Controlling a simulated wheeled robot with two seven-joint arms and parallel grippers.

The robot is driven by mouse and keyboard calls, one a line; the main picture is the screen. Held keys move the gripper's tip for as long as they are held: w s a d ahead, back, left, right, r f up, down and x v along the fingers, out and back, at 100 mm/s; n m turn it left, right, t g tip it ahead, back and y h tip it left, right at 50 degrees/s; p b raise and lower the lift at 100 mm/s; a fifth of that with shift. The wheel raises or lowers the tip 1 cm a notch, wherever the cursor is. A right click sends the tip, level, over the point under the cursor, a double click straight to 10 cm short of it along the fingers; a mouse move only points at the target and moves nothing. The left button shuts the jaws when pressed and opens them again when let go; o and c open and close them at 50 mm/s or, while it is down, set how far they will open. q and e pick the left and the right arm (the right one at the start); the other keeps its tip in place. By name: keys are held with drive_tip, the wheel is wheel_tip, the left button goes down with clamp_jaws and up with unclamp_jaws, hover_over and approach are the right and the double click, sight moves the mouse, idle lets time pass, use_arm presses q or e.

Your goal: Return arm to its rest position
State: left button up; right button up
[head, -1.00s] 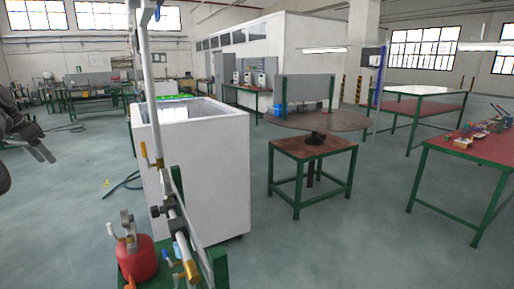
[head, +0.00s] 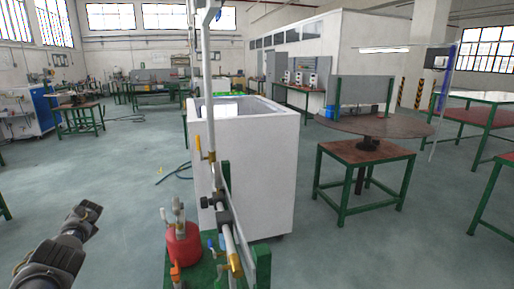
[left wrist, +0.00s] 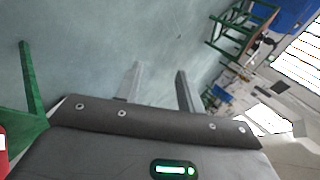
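My left arm (head: 60,250) comes in at the lower left of the head view, over open floor, to the left of the gas stand. Its gripper fingers cannot be made out there. In the left wrist view my left gripper (left wrist: 159,72) shows two grey fingers spread apart, with nothing between them but floor behind. My right arm and gripper are not in view.
A red gas canister (head: 183,245) stands on the green stand with pipes and valves (head: 221,190). Behind it is a white box-like unit (head: 262,180). A round-topped table (head: 370,124) stands at right. The floor (head: 120,205) left of the stand is clear.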

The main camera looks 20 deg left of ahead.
use_arm(q)
drive_tip(key=s+d+f+m+t, duration=0.15)
drive_tip(key=s+f+m, duration=0.25)
drive_tip(key=s+f, duration=0.9)
drive_tip(key=s+d+f+m+t, duration=0.15)
drive_tip(key=s+f+m, duration=0.25)
drive_tip(key=s+f, duration=0.85)
drive_tip(key=s+d+f+n+h, duration=0.1)
drive_tip(key=s+d+f, duration=0.2)
drive_tip(key=d+f, duration=0.45)
drive_tip(key=s+d+f+g+h, duration=0.15)
drive_tip(key=d+f, duration=0.25)
drive_tip(key=d, duration=0.7)
drive_tip(key=s+d+f+n+h, duration=0.1)
drive_tip(key=s+d+f+h, duration=0.15)
drive_tip(key=d+f, duration=0.5)
drive_tip(key=s+d+f+h, duration=0.1)
drive_tip(key=d+f, duration=0.1)
drive_tip(key=d, duration=1)
drive_tip(key=s+d+f+n+h, duration=0.1)
drive_tip(key=d+f, duration=0.2)
drive_tip(key=d, duration=0.9)
drive_tip(key=s+d+f+h, duration=0.1)
drive_tip(key=d+f, duration=0.1)
drive_tip(key=d, duration=1.1)
drive_tip(key=shift+s+f+n+h, duration=0.15)
drive_tip(key=shift+n+h, duration=0.25)
